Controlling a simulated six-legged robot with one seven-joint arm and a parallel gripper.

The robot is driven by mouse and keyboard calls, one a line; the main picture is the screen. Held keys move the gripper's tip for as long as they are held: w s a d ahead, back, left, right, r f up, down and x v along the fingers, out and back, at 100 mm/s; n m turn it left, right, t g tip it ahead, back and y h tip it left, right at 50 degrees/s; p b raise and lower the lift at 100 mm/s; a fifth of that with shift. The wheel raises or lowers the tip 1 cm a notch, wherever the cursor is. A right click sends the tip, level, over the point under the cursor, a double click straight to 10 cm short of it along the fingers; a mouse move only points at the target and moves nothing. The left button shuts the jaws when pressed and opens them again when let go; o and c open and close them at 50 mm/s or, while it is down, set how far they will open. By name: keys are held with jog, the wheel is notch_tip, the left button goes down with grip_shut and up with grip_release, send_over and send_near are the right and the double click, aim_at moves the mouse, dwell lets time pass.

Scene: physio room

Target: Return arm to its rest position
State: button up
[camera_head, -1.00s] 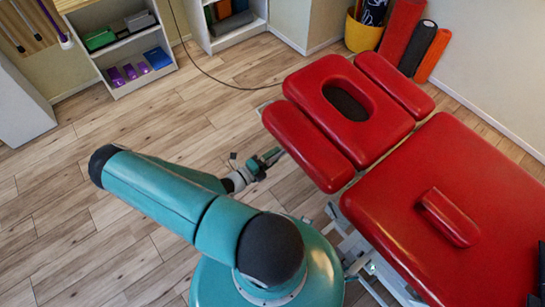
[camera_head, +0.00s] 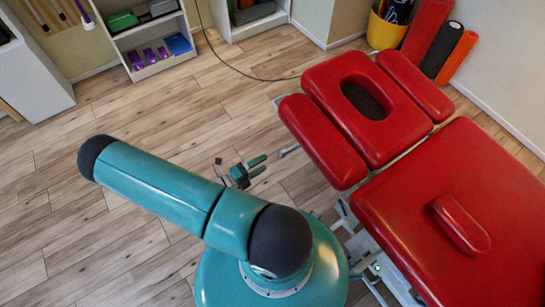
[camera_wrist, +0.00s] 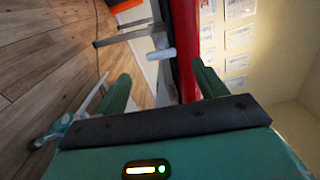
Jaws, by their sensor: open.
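My gripper (camera_head: 263,165) shows in the head view past my teal arm, over the wood floor and left of the red treatment table (camera_head: 440,190). Its two teal fingers are apart and hold nothing. In the wrist view the fingers of my gripper (camera_wrist: 162,85) stand wide apart, with the table's red side (camera_wrist: 185,50) and a pale metal part behind the gap. My arm is bent, its dark rounded elbow end at the left of the head view. Part of the forearm and wrist is hidden behind the nearer arm link.
The red headrest (camera_head: 385,125) with its face hole is close to the right of my gripper. A white shelf (camera_head: 150,65) with boxes and purple weights stands at the back left. A yellow bucket (camera_head: 383,32) and foam rollers are at the back right. The floor (camera_head: 80,190) at left is clear.

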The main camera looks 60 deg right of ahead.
jog(key=shift+v, duration=1.15)
jog(key=shift+a, duration=0.1)
